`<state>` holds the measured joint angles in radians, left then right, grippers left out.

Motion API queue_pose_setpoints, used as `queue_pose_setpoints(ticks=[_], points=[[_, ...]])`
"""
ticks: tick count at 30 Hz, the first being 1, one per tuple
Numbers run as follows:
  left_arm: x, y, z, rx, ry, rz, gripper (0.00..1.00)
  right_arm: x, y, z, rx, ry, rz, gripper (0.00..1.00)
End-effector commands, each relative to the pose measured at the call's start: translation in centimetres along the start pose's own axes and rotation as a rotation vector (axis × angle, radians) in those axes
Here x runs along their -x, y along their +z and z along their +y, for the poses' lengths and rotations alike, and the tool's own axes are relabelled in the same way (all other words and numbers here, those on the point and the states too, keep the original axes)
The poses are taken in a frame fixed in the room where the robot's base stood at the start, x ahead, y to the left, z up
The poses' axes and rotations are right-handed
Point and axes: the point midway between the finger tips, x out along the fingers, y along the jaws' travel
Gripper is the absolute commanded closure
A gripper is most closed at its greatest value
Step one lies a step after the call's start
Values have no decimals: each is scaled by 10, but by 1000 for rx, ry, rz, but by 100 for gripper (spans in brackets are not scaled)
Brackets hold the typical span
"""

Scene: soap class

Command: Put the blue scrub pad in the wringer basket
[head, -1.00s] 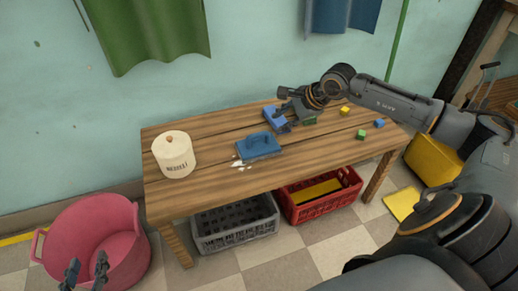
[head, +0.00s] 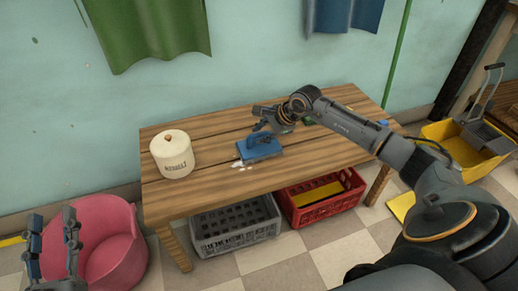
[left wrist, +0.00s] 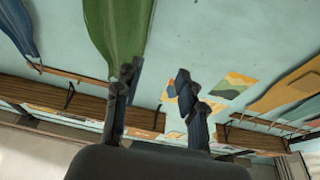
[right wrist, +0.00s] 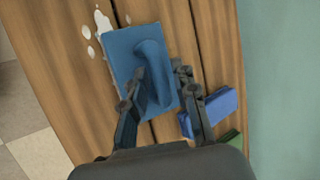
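The blue scrub pad (head: 262,149), a flat rectangle with a raised blue handle, lies on the wooden table (head: 215,190). It fills the middle of the right wrist view (right wrist: 128,50). My right gripper (head: 262,131) is over it, with fingertips (right wrist: 158,70) apart on either side of the handle; contact cannot be told. The wringer basket (head: 492,137) appears to be the grey part on the yellow mop bucket (head: 452,145) at the far right. My left gripper (head: 53,222) is open and empty near the pink tub, and open in the left wrist view (left wrist: 155,85).
A blue block (right wrist: 212,112) and a green one (right wrist: 230,140) lie beside the pad. White suds (head: 238,165) are at its left. A lidded white pot (head: 172,158) stands at the table's left. Grey (head: 236,240) and red (head: 320,212) crates sit below; a pink tub (head: 115,250) stands left.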

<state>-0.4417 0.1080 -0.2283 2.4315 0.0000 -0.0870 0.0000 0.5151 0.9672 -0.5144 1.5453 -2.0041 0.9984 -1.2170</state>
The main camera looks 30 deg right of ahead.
Motion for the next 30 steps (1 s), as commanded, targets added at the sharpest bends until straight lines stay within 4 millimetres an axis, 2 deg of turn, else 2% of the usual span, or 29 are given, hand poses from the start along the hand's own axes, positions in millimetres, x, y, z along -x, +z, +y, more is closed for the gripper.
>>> queue_pose_setpoints(ticks=[1,6,14,19,30], points=[[0,-5,1,2,2,38,60,-8,0,1,-2,1,-1,72],[1,-21,3,5,6,121,60,-17,0,1,0,1,0,72],[1,-24,3,5,7,134,60,-18,0,0,0,1,0,72],[1,-24,3,5,7,133,60,-18,0,1,0,1,1,100],[0,-23,3,5,7,132,60,-17,0,0,0,0,0,100]])
